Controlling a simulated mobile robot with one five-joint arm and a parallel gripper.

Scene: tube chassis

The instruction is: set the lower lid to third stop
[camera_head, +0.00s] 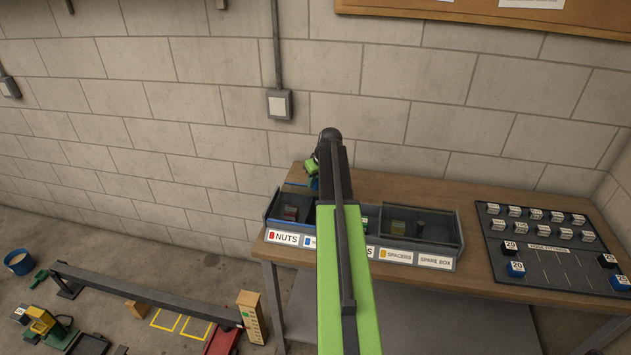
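No lid that I can make out for certain shows in the head view. A red flat part (222,341) lies low at the bottom edge, cut off by the frame, and I cannot tell what it is. Beside it stands a light wooden post (252,316) with a column of small marks on its face. My green and dark arm rises through the middle of the view, in front of the bench. My gripper cannot be made out; the arm's upper end hides what is behind it. Small green and blue parts show just left of that end, unclear.
A wooden bench (390,184) stands against the block wall, with labelled open bins (436,263) and a dark board (550,262) of small blocks. On the floor are a long dark rail (145,291), a blue bucket (18,262), yellow floor markings (181,324) and green and yellow parts.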

